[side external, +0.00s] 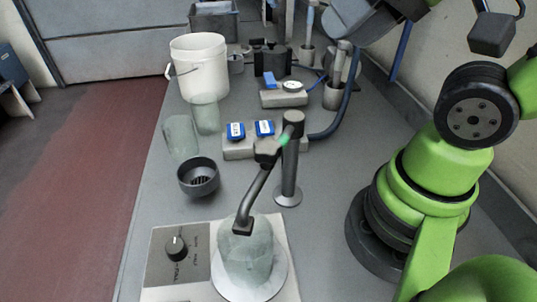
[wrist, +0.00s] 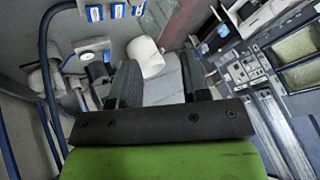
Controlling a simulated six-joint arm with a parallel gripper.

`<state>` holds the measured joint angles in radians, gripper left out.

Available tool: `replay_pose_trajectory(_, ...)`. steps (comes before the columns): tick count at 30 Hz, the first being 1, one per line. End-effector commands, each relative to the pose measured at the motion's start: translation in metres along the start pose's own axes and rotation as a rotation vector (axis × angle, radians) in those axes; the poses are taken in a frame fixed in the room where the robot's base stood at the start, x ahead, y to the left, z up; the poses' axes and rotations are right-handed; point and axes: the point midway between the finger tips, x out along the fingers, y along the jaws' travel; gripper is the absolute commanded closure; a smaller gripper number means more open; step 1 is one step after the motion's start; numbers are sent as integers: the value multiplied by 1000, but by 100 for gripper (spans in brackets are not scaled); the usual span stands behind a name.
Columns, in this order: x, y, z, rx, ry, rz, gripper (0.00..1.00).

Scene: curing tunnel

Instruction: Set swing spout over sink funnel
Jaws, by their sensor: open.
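The swing spout (side external: 258,198) is a dark arm reaching from an upright dark post (side external: 290,165). Its outlet end hangs over a translucent jar (side external: 247,255) standing on a round white plate. The sink funnel (side external: 198,178), a dark round cup with a slotted grate inside, sits on the bench left of the post, apart from the spout's end. My gripper (wrist: 160,72) shows in the wrist view with its two dark fingers spread and nothing between them. I cannot make out the fingers in the side view. I cannot identify the spout or the funnel in the wrist view.
A white bucket (side external: 199,66) stands at the back left, with translucent jars (side external: 181,137) in front. Blocks with blue-labelled items (side external: 263,147) lie behind the funnel. A dial panel (side external: 178,257) is at the front left. A dark blue hose (side external: 343,112) runs behind the post.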

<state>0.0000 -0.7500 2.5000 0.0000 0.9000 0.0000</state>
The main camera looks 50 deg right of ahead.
Motion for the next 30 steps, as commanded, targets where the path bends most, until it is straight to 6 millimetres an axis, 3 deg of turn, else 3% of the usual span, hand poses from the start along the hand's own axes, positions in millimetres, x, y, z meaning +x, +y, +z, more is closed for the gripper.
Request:
replay_pose_trajectory(9, 0, 0, 0, 0, 0, 0, 57)
replay_pose_trajectory(12, 0, -1, 0, -9, -9, 0, 40)
replay_pose_trajectory(14, 1, -5, -1, -38, -40, -1, 40)
replay_pose_trajectory(21, 18, -48, -4, -371, -347, 33, 40)
replay_pose_trajectory(30, 43, -99, 14, -750, -625, 126, 40)
